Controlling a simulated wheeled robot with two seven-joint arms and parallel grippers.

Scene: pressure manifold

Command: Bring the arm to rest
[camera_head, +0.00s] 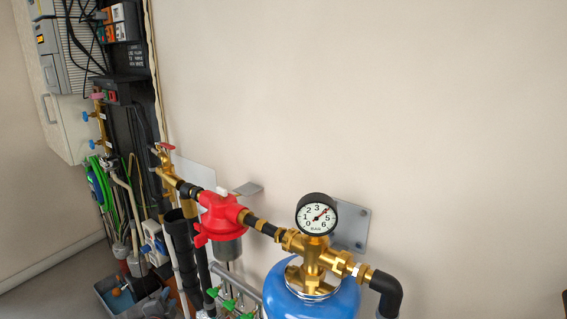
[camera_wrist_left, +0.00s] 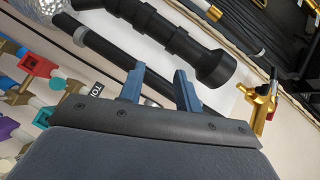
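My left gripper (camera_wrist_left: 159,77) shows in the left wrist view, with its two blue-grey fingers apart and nothing between them. A black pipe (camera_wrist_left: 165,25) with a wide open end runs behind the fingertips; I cannot tell how far apart they are. I cannot make out either gripper in the head view.
A red-handled brass valve (camera_head: 166,165) sits at the manifold's left end; a brass valve also shows in the left wrist view (camera_wrist_left: 257,108). A grey bin (camera_head: 121,298) stands at lower left. Cabinets and cables (camera_head: 85,45) fill the upper left. The wall at right is bare.

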